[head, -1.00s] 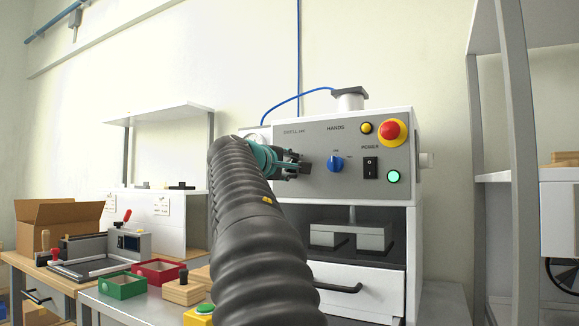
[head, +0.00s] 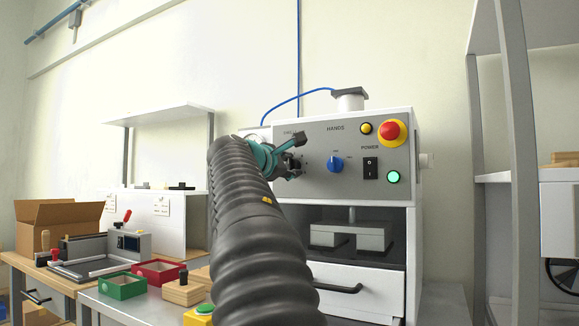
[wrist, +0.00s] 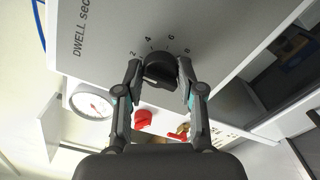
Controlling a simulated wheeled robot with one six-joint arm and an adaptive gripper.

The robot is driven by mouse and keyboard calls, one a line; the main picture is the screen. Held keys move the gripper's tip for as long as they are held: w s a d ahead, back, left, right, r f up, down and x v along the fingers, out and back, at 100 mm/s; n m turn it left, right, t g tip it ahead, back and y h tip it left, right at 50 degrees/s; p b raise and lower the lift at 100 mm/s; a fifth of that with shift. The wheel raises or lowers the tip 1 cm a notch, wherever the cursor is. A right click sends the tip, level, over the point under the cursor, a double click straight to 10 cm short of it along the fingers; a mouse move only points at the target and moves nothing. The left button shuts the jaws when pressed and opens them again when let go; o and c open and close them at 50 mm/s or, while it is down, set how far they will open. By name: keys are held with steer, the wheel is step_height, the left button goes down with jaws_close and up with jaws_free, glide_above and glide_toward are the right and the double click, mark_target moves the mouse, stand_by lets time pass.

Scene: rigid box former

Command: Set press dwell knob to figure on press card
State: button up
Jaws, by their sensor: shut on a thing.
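The black dwell knob (wrist: 160,62) shows in the wrist view, on a grey panel face marked "DWELL sec", with a scale of 2, 4, 6 and 8 around it. My gripper (wrist: 161,74) has one finger on each side of the knob and is shut on it. I cannot make out where the knob points. In the head view my gripper (head: 294,163) is at the left part of the press panel (head: 318,185) and hides the knob. Small cards (head: 163,207) hang on a white board at left; their writing is too small to read, and I cannot tell whether one is the press card.
Right of my gripper are a blue knob (head: 336,164), a black power switch (head: 370,168), a lit green button (head: 393,176) and a red emergency button (head: 390,133). A round gauge (wrist: 91,102) is beside the dwell knob. Green and red trays (head: 122,286) stand on the bench.

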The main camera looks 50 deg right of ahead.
stand_by(0.4)
steer(key=o, duration=1.1)
steer(key=shift+o, duration=0.2)
steer(key=shift+a, duration=0.1)
steer(key=v, duration=1.1)
steer(key=shift+a, duration=0.4)
steer(key=shift+s, duration=0.1)
